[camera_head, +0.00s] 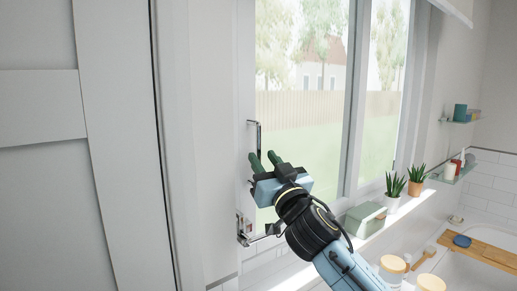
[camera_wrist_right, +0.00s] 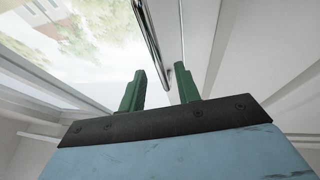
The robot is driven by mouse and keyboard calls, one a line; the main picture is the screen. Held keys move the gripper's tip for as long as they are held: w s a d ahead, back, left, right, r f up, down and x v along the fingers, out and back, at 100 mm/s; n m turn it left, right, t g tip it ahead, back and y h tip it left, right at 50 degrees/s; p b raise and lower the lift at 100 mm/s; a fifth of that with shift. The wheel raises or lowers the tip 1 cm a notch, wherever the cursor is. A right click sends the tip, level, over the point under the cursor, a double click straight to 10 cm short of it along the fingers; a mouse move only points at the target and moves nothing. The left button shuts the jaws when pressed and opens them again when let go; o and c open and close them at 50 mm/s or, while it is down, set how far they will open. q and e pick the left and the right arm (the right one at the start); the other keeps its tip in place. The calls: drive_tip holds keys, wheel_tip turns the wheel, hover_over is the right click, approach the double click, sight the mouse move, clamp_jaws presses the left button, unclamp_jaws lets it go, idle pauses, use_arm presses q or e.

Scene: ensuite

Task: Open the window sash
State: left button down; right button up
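The window sash (camera_head: 350,110) has pale frame members and glass panes, with a garden and fence behind it. A slim chrome handle (camera_head: 258,137) stands upright on its left frame member. My right gripper (camera_head: 263,160) is in front of the lower left pane, its green fingers pointing up at the lower end of the handle. In the right wrist view the two green fingers (camera_wrist_right: 158,90) are apart with nothing between them. The handle (camera_wrist_right: 147,38) runs from the top edge down to just beyond the gap between the fingertips. I cannot tell whether they touch it. My left gripper is not in view.
A chrome holder (camera_head: 245,235) sticks out from the wall below my right gripper. The sill carries a green box (camera_head: 365,219) and two potted plants (camera_head: 394,190). A white panelled door (camera_head: 85,150) fills the left. A bath with a wooden tray (camera_head: 480,250) is at lower right.

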sight(260, 153)
drive_tip(key=shift+x, duration=1.9)
clamp_jaws()
